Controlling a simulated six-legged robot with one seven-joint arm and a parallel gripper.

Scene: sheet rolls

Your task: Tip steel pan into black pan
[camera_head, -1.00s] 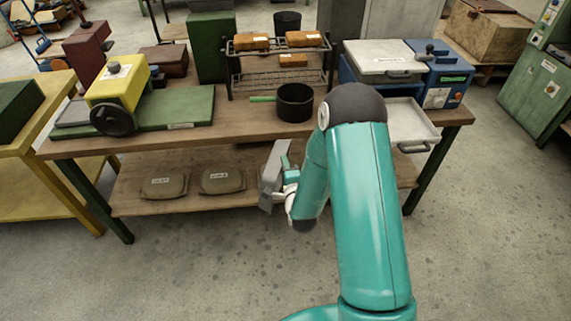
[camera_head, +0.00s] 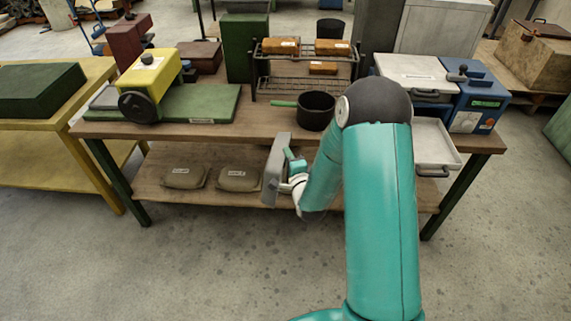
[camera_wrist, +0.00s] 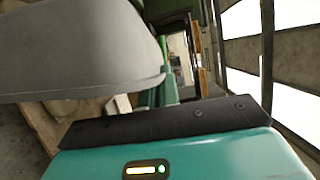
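The black pan (camera_head: 317,110) stands upright on the workbench below the wire rack, its green handle pointing left. The steel pan (camera_head: 277,168) is grey and steeply tilted, almost on edge, in front of the bench's front edge and lower left of the black pan. My gripper (camera_head: 294,166) appears shut on its green handle, though the fingertips are small and partly hidden. In the wrist view the steel pan (camera_wrist: 75,50) fills the upper left, with a green handle beside it. The inside of the steel pan cannot be seen.
The workbench (camera_head: 265,122) carries a yellow machine (camera_head: 150,72) on the left, a wire rack (camera_head: 290,85) with orange-brown blocks behind the black pan, and a blue machine (camera_head: 485,95) with a pale tray (camera_head: 436,145) on the right. Two labelled bags (camera_head: 238,179) lie on the lower shelf.

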